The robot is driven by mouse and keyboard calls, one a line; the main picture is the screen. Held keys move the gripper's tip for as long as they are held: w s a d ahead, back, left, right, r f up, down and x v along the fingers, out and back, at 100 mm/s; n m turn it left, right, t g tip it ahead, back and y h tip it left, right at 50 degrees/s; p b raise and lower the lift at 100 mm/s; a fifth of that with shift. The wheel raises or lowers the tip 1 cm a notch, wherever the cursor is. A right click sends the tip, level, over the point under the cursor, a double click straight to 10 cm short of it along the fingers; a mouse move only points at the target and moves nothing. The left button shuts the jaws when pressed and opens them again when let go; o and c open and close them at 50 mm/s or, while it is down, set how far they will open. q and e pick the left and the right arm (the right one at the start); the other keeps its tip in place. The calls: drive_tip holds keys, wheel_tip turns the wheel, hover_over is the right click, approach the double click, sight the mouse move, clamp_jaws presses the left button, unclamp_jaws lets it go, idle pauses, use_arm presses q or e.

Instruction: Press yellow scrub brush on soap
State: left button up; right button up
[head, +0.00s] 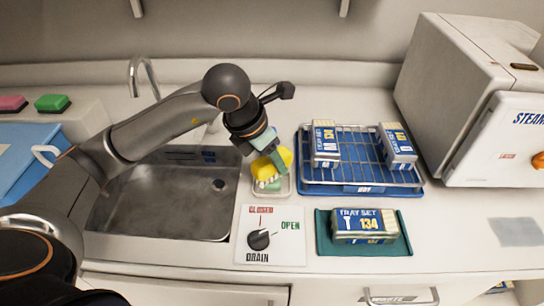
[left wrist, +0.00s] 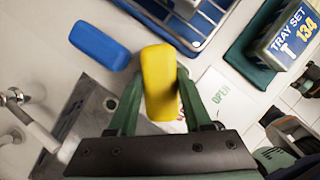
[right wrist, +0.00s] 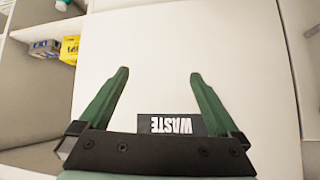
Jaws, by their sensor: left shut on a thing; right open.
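The yellow scrub brush (head: 264,170) is held in my left gripper (head: 273,160), bristles down, over the white soap dish (head: 286,192) beside the sink. A small green soap (head: 274,186) shows in the dish, partly hidden by the brush and a finger. I cannot tell whether the bristles touch the soap. In the left wrist view the yellow brush (left wrist: 158,80) sits between both green fingers and hides the dish. My right gripper (right wrist: 158,85) is open and empty, facing a white panel with a WASTE label (right wrist: 172,125).
The sink (head: 165,205) lies left of the dish. A wire rack on a blue tray (head: 345,188) stands right, near the steam box (head: 465,100). The drain panel (head: 270,235) is in front. A blue block (left wrist: 98,45) shows in the left wrist view. Pink (head: 12,104) and green (head: 52,103) brushes lie far left.

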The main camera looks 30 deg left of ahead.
sight(281, 152)
use_arm(q)
drive_tip(key=shift+f+b, duration=0.35)
idle(0.5)
drive_tip(key=shift+f, duration=0.1)
idle(0.3)
drive_tip(key=shift+f+b, duration=0.15)
drive_tip(key=shift+b, duration=0.2)
idle(0.6)
drive_tip(key=shift+s, duration=0.1)
idle(0.4)
drive_tip(key=shift+r, duration=0.3)
drive_tip(key=shift+r+p, duration=2.35)
drive_tip(key=shift+r, duration=1)
